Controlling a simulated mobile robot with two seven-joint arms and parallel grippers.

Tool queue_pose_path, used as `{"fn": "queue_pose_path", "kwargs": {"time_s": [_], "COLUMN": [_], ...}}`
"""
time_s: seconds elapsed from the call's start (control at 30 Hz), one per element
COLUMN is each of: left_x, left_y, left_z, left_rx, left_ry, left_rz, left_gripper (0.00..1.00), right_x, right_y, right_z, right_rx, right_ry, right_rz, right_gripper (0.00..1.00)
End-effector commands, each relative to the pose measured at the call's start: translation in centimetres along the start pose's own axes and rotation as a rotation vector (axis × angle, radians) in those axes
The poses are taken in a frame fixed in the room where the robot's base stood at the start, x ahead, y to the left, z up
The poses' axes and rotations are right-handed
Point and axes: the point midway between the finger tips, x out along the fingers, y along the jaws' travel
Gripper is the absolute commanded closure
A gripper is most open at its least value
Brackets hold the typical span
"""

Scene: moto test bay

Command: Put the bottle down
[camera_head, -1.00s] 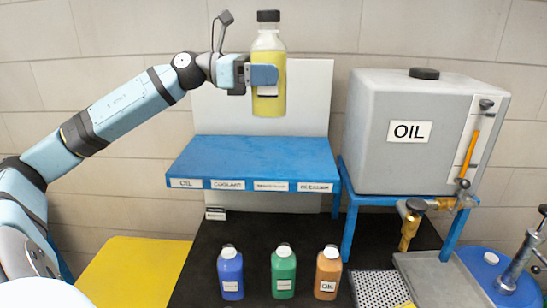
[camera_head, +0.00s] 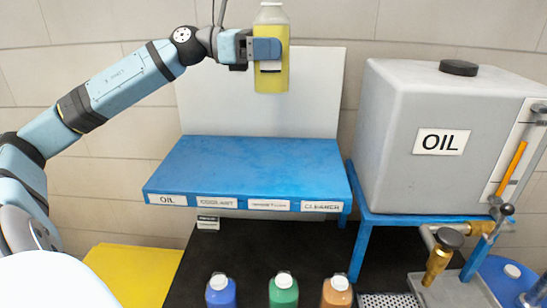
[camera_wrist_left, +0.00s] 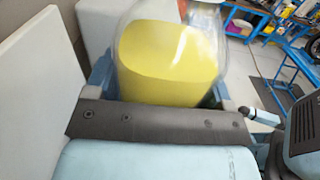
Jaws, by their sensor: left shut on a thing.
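The bottle (camera_head: 271,75) is clear with yellow liquid in it and a label on its front. My left gripper (camera_head: 268,49) is shut around its middle and holds it upright in the air, above the blue shelf (camera_head: 245,165). In the left wrist view the yellow liquid in the bottle (camera_wrist_left: 165,62) fills the space between the jaws. The shelf's front edge carries labels, among them OIL, COOLANT and CLEANER; the shelf top is empty. My right gripper is not in view.
Blue (camera_head: 221,292), green (camera_head: 284,292) and orange (camera_head: 337,293) bottles stand on the black surface (camera_head: 265,256) below the shelf. A grey OIL tank (camera_head: 395,170) with a brass tap (camera_head: 440,258) stands right. A white panel (camera_head: 210,105) rises behind the shelf.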

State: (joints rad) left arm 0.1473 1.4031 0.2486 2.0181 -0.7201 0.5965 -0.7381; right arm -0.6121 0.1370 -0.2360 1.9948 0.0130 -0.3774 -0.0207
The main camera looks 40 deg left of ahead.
Motion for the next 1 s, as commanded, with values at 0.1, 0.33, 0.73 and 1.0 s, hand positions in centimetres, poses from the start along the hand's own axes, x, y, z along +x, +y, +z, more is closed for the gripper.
{"fn": "queue_pose_path", "kwargs": {"time_s": [0.1, 0.33, 0.73, 1.0], "left_x": [0.0, 0.0, 0.0, 0.0], "left_y": [0.0, -0.1, 0.0, 0.0], "left_z": [0.0, -3.4, -12.9, -15.8], "left_rx": [0.001, -0.006, -0.004, 0.000], "left_ry": [-0.002, -0.001, -0.002, -0.002], "left_rz": [0.000, -0.001, 0.000, 0.000], "left_gripper": [0.68, 0.68, 0.68, 0.68], "right_x": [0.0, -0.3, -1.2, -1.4], "right_y": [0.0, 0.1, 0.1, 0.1], "right_z": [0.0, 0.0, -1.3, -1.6], "right_rx": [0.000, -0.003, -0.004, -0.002], "right_ry": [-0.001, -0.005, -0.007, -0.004], "right_rz": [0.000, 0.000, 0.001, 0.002], "right_gripper": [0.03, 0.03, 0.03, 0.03]}}
